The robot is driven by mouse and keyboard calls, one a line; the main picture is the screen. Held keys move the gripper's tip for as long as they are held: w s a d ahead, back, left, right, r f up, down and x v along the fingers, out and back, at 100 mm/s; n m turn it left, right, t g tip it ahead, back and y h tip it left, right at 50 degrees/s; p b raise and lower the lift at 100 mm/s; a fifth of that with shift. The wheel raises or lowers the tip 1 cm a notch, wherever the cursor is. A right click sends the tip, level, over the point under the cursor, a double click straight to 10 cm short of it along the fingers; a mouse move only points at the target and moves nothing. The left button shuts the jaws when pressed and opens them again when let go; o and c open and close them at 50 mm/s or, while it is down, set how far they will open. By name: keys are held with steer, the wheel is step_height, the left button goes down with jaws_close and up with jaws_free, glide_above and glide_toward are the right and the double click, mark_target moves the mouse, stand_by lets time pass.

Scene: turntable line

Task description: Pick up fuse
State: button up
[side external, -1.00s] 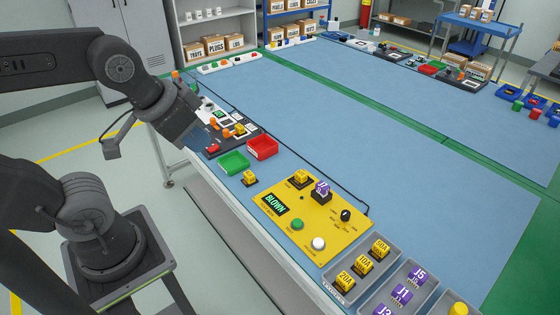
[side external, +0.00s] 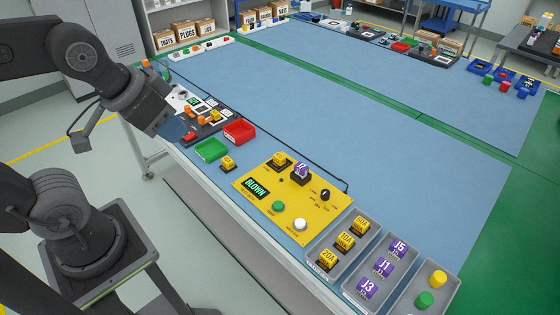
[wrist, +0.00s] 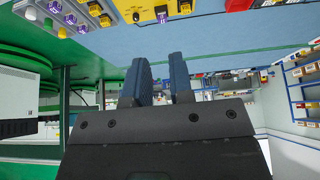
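In the side external view, a yellow fuse (side external: 228,162) stands on the blue table beside the green tray. Another yellow fuse (side external: 282,159) sits in a socket on the yellow panel (side external: 262,201), whose display reads BLOWN. Several yellow fuses (side external: 345,241), with amp labels such as 20A and 10A, stand in a grey bin (side external: 312,254). My gripper (side external: 176,132) is beyond the green tray, above the table's near edge, away from all fuses. In the wrist view its blue fingers (wrist: 164,75) are apart with nothing between them.
A green tray (side external: 211,149) and a red tray (side external: 239,131) stand left of the panel. A purple module (side external: 300,173) is on the panel. Purple modules (side external: 382,267) fill a second bin. A dark board (side external: 205,122) with small parts is near my gripper.

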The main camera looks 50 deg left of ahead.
steer(key=o, duration=0.6)
steer(key=n+g+y, duration=0.1)
steer(key=n+g, duration=0.5)
steer(key=n, duration=1.2)
glide_above(279, 156)
steer(key=f, duration=2.6)
steer(key=shift+w+d+f, duration=0.1)
steer(key=shift+w+d, duration=0.3)
steer(key=shift+s+a+f, duration=0.1)
steer(key=shift+a+f, duration=0.05)
steer(key=shift+f, duration=0.8)
steer(key=shift+s+a+f, duration=0.1)
steer(key=shift+f, duration=0.9)
steer(key=shift+s+a+f, duration=0.1)
steer(key=shift+a+f, duration=0.05)
steer(key=shift+f, duration=0.8)
